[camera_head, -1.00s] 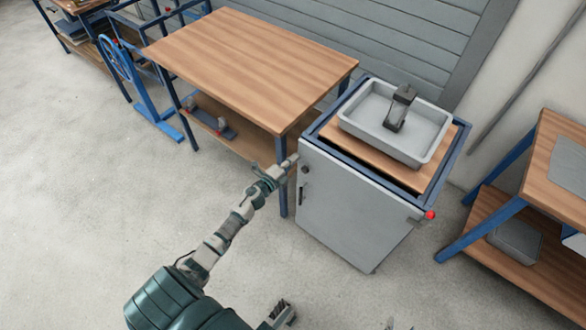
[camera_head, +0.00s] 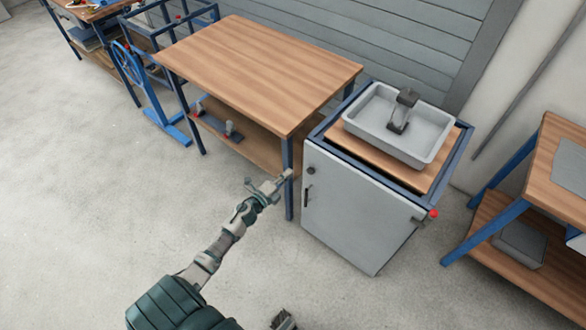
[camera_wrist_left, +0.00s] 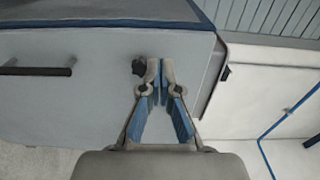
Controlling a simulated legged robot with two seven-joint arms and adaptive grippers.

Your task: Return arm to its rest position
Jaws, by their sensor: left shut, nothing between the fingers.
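My left arm reaches from the bottom of the head view up to the left side of a grey cabinet (camera_head: 355,215). My left gripper (camera_head: 288,174) is shut and empty, a little left of the cabinet door. In the left wrist view its blue-padded fingers (camera_wrist_left: 158,72) meet in front of the cabinet front (camera_wrist_left: 75,110). A dark round knob (camera_wrist_left: 139,66) shows just left of the fingertips, and a dark bar handle (camera_wrist_left: 38,71) is farther left. A small part at the bottom edge of the head view (camera_head: 283,320) may be my right gripper; its jaws are unclear.
A wooden table (camera_head: 260,70) stands behind and left of the cabinet. A grey tray (camera_head: 430,150) with a dark device (camera_head: 402,110) sits on the cabinet. A red knob (camera_head: 433,213) marks its right corner. Another bench (camera_head: 555,185) is at right. The left floor is open.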

